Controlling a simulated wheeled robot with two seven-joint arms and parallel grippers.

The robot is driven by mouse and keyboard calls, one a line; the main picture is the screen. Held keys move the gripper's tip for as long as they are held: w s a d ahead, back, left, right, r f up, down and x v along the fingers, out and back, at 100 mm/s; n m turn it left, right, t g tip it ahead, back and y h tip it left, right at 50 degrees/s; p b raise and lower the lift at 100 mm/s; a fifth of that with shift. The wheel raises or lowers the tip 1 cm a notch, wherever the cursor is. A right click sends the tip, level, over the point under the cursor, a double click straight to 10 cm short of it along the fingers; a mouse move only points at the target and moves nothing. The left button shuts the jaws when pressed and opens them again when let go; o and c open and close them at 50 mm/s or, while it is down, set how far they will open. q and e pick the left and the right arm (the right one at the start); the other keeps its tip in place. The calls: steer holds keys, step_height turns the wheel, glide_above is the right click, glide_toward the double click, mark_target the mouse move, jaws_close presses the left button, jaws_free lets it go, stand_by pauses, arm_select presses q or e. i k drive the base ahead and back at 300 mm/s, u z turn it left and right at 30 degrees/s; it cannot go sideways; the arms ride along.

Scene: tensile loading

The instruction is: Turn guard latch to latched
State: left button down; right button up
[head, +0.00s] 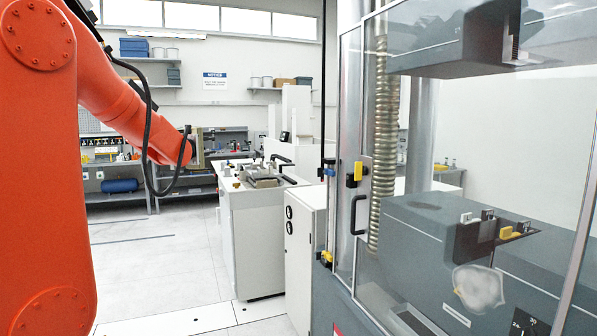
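A yellow guard latch (355,172) sits on a pale plate on the clear guard door (345,120) of the testing machine, above a black pull handle (358,214). The yellow part looks upright, but I cannot tell its latch state. My orange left arm comes in from the left and reaches back to mid-picture. At its far end, my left gripper (198,148) is small and partly hidden by the arm and a black cable. It is well left of the latch and apart from it; its fingers cannot be made out. My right gripper is not in view.
Behind the guard are grey machine blocks (435,235) and a coiled hose (384,140). A white cabinet (250,230) with equipment stands mid-picture. Open floor (150,265) lies left of it.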

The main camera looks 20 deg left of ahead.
mark_target(361, 170)
steer(key=u, duration=0.4)
steer(key=i, duration=0.75)
steer(key=u, duration=0.4)
